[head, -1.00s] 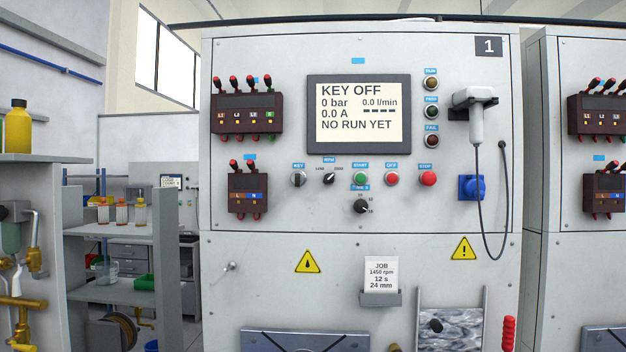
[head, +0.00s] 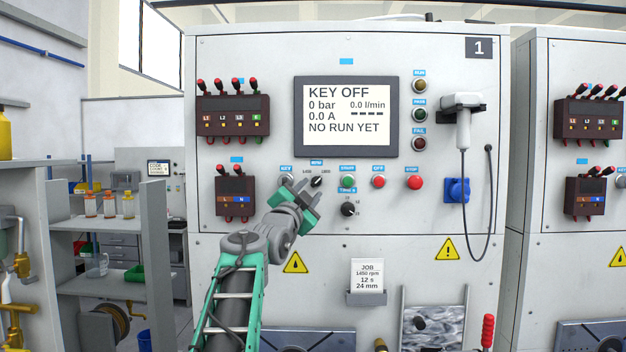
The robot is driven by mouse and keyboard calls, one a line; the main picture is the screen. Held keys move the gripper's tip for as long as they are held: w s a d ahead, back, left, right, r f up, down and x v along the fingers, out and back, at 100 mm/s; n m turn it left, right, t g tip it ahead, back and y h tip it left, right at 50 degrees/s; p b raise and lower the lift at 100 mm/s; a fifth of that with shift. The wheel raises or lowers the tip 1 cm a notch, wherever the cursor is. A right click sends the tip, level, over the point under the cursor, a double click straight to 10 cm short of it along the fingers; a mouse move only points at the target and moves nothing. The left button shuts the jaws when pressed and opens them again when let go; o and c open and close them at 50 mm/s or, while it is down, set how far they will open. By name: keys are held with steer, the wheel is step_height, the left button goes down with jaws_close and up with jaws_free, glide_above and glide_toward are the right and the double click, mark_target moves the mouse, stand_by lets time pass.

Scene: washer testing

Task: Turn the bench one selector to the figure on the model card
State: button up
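The bench marked 1 has an RPM selector (head: 317,181), a small black knob between the figures 1450 and a higher one, seemingly 2800. Its pointer leans up and to the right. A second black selector, labelled time (head: 348,209), sits below it to the right. The job card (head: 367,275) reads 1450 rpm, 12 s, 24 mm.
The screen (head: 347,117) reads KEY OFF and NO RUN YET. Green start (head: 348,182), red off (head: 379,181) and red stop (head: 415,182) buttons line up right of the selector. A handheld device (head: 463,115) hangs with its cable at the right. Breaker blocks (head: 235,192) are at the left.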

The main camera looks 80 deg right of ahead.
mark_target(315, 184)
steer(key=p+x, duration=0.1)
steer(key=x, duration=0.2)
steer(key=shift+d+r, duration=0.15)
steer(key=shift+r, duration=0.1)
steer(key=shift+d+p, duration=0.35)
steer(key=shift+d, duration=0.05)
steer(key=shift+f, duration=0.1)
jaws_close()
